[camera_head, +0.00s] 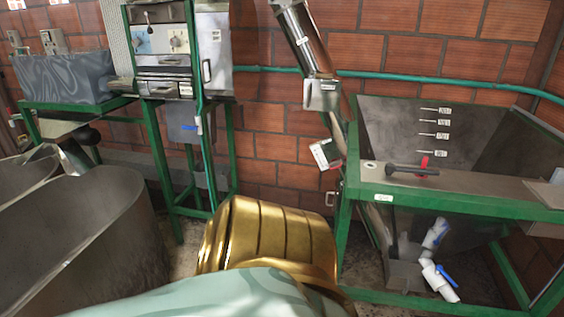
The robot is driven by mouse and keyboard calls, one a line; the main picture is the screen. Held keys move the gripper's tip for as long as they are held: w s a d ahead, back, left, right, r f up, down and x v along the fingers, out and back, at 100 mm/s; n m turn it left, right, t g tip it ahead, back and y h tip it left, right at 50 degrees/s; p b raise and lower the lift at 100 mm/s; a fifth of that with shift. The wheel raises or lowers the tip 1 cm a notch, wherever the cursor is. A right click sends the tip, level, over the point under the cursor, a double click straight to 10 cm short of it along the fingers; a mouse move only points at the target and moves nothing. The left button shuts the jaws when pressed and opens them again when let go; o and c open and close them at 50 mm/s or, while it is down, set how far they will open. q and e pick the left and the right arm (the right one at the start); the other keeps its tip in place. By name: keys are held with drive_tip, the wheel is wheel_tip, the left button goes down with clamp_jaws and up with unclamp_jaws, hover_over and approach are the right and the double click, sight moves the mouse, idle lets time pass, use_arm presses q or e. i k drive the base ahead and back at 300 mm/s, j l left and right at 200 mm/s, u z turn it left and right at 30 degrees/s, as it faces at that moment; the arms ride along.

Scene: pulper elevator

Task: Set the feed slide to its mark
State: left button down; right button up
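I cannot say for certain which part is the feed slide. A black handle (412,170) with a red piece lies on the metal ledge of the green-framed hopper (355,222) at the right. Several small labelled marks (436,122) run down the hopper's inner back wall. At the upper left, a metal machine (165,42) with dials has a slotted metal front (165,87) and a small handle on its right side. The lettering is too small to read. Neither of my grippers shows in this view.
Large metal tanks (95,245) fill the lower left. A gold ribbed body, possibly mine, fills the bottom middle.

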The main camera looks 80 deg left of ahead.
sight(336, 164)
drive_tip(key=u, duration=2.4)
drive_tip(key=i+j, duration=1)
drive_tip(key=l+z, duration=0.05)
